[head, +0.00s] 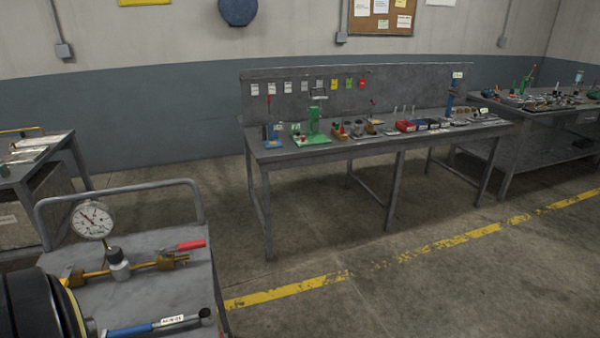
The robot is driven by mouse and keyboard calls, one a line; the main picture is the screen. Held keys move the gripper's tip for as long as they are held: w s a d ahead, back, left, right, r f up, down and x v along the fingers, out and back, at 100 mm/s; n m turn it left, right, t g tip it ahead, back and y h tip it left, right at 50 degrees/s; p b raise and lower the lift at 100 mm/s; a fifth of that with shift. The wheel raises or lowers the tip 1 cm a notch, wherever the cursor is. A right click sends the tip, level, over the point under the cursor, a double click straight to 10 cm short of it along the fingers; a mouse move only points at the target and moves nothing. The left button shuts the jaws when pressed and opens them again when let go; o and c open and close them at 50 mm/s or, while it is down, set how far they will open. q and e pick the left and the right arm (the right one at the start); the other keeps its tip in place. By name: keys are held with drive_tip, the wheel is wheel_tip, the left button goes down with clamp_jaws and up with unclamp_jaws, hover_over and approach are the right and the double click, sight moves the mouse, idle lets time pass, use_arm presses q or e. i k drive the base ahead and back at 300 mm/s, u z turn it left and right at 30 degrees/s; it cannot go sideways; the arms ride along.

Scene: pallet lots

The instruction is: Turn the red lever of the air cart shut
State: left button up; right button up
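The air cart (150,292) stands at the lower left, with a grey top and a bent tube handle (120,188). Its red lever (191,245) sits at the right end of a brass pipe fitting (150,265) and points right, roughly in line with the pipe. A round white pressure gauge (92,220) stands upright on the fitting; its reading is too small to tell. Neither of my grippers is in view.
A blue-handled tool (150,327) lies at the cart top's front edge, beside a black round object (38,305). A grey workbench (375,146) with many small items stands behind. Another table (35,160) is at left. The floor (400,290) at right is clear, with a yellow line.

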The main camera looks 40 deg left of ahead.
sight(200, 242)
drive_tip(key=i, duration=1.55)
drive_tip(key=u, duration=3.85)
